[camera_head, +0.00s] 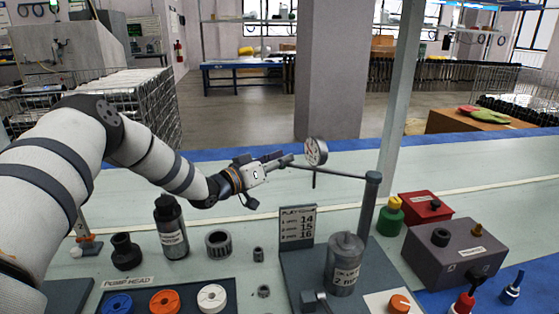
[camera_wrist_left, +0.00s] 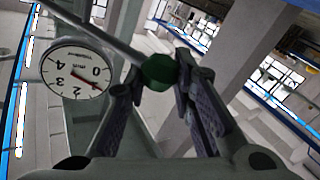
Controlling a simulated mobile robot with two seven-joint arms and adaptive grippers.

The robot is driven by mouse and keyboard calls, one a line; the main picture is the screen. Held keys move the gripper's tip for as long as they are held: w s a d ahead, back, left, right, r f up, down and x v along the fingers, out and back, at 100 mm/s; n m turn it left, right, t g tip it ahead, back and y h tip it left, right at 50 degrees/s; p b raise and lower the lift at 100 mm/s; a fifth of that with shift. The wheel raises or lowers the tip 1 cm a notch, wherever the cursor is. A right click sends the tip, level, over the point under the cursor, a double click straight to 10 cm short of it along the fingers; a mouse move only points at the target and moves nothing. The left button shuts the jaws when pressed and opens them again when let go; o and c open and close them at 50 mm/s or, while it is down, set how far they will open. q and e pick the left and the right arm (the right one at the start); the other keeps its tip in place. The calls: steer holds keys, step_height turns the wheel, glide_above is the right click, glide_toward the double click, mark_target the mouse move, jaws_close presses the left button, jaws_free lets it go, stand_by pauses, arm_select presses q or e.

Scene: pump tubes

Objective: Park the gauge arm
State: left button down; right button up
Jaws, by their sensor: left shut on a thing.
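The gauge arm (camera_head: 340,174) is a thin rod that reaches left from the top of a grey post (camera_head: 368,205) on the fixture plate. A round dial gauge (camera_head: 316,152) hangs on it, its thin stem pointing down. My left gripper (camera_head: 284,163) is at the rod's free left end. In the left wrist view a dark green knob (camera_wrist_left: 158,72) sits at the fingertips, with the white dial (camera_wrist_left: 78,78) beside it. The gripper is shut on this knob. A grey cylinder (camera_head: 345,262) stands on the plate below, apart from the stem. My right gripper is not in view.
A sign with numbers (camera_head: 297,226) stands at the plate's back left. A grey control box (camera_head: 458,253), red box (camera_head: 425,207) and green bottle (camera_head: 390,217) stand right.

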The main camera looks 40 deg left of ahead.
arm_select(q)
steer(key=c, duration=1.4)
jaws_free()
steer(key=shift+w+d+f, duration=0.1)
steer(key=shift+d+f, duration=0.25)
steer(key=shift+f, duration=0.2)
steer(key=shift+o, duration=0.3)
steer(key=shift+w, duration=0.2)
steer(key=shift+s+a, duration=0.1)
steer(key=shift+a, duration=0.05)
steer(key=shift+s+a+r, duration=0.1)
steer(key=shift+s, duration=0.2)
steer(key=s+a, duration=0.2)
steer(key=s, duration=0.9)
steer(key=shift+r, duration=0.2)
